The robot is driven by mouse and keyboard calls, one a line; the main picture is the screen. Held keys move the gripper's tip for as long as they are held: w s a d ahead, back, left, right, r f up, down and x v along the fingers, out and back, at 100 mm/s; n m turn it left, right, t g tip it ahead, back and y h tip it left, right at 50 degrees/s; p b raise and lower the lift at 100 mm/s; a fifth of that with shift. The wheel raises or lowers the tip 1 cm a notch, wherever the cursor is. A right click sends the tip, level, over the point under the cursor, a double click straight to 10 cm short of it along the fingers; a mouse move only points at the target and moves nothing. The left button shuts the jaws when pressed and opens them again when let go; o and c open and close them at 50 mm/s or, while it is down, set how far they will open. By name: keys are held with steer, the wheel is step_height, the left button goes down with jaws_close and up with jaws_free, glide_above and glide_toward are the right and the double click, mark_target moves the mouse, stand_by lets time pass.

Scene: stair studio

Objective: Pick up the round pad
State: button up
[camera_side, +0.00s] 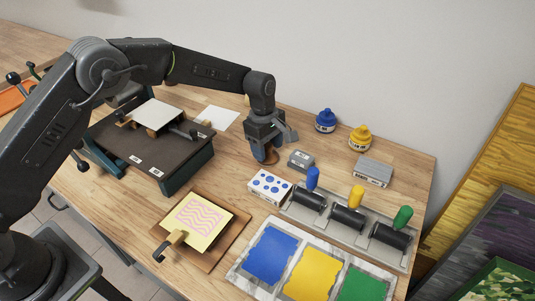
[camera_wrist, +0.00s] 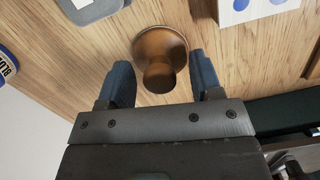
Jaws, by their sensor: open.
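The round pad (camera_wrist: 160,43) is a brown disc with a knob-like handle, lying on the wooden table. In the side view the pad (camera_side: 268,159) shows only partly beneath my gripper (camera_side: 266,147). In the wrist view my gripper (camera_wrist: 160,60) is open, with one blue finger on each side of the pad's knob. A gap shows between each finger and the knob. Nothing is held. I cannot tell how far the fingertips are above the table.
A small grey block (camera_side: 301,160) and a blue-dotted white box (camera_side: 269,187) stand close by on the right. Beyond are a roller rack (camera_side: 345,222), ink bottles (camera_side: 326,121) and a grey box (camera_side: 373,171). A dark press (camera_side: 150,140) stands left. The table in front of the pad is partly clear.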

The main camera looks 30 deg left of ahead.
mark_target(269, 145)
steer(key=shift+c, duration=0.4)
steer(key=c, duration=1)
steer(key=shift+o, duration=0.2)
steer(key=shift+r, duration=0.1)
step_height(269, 145, up, 4)
steer(key=shift+f, duration=0.1)
steer(key=s+a+r, duration=0.2)
steer(key=a+r, duration=0.5)
steer(key=a, duration=0.4)
steer(key=shift+s+a, duration=0.2)
steer(key=shift+a, duration=0.05)
